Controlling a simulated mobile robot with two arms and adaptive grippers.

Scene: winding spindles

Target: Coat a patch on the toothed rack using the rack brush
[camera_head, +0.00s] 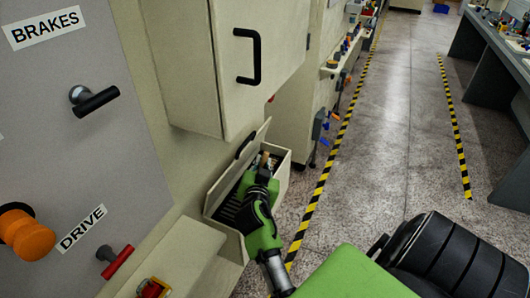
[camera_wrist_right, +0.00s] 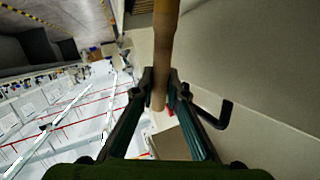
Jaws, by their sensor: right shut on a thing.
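My right gripper (camera_head: 264,173) reaches over an open cream compartment in the head view. In the right wrist view its two fingers (camera_wrist_right: 160,88) are shut on a wooden handle (camera_wrist_right: 165,45), which I take to be the rack brush. A small tan end of the brush (camera_head: 264,158) shows above the gripper in the head view. The bristles are out of sight. A dark ribbed strip (camera_head: 229,209), likely the toothed rack, lies inside the compartment, partly hidden by my gripper. I cannot tell whether the brush touches it. My left gripper is not in view.
The compartment (camera_head: 283,178) has a raised lid (camera_head: 250,144) beside a cream cabinet with a black handle (camera_head: 258,57). A grey panel with BRAKES (camera_head: 45,27) and DRIVE (camera_head: 81,229) labels stands left. The speckled floor (camera_head: 390,130) between striped lines is clear.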

